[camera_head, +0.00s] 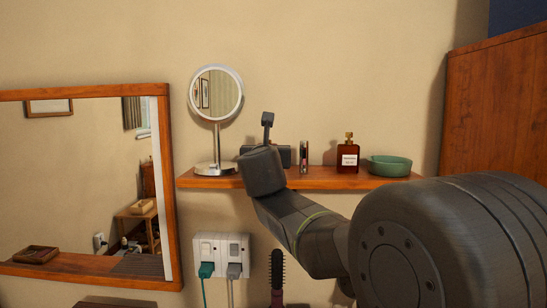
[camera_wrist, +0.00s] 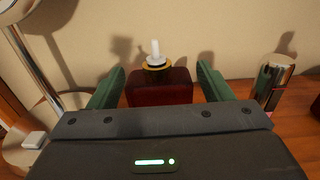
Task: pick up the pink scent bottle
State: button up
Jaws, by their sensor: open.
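A deep red, translucent bottle (camera_wrist: 160,90) with a gold collar and a white nozzle stands upright in the wrist view; it looks more dark red than pink. My gripper (camera_wrist: 159,76) is open, with one green-padded finger on each side of the bottle. Small gaps seem to remain between the pads and the bottle; contact is hard to judge. The bottle's lower part is hidden by my gripper body. In the head view my gripper (camera_head: 284,155) is over the shelf and hides this bottle.
The wooden shelf (camera_head: 330,179) also holds a round mirror (camera_head: 216,92) on the left, a slim chrome tube (camera_head: 304,157) close on the right, a dark amber bottle (camera_head: 348,157) with a white label, and a green bowl (camera_head: 390,166). The wall is close behind.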

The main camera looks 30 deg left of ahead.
jog(key=shift+c, duration=0.4)
jog(key=c, duration=1.1)
jog(key=shift+r, duration=0.15)
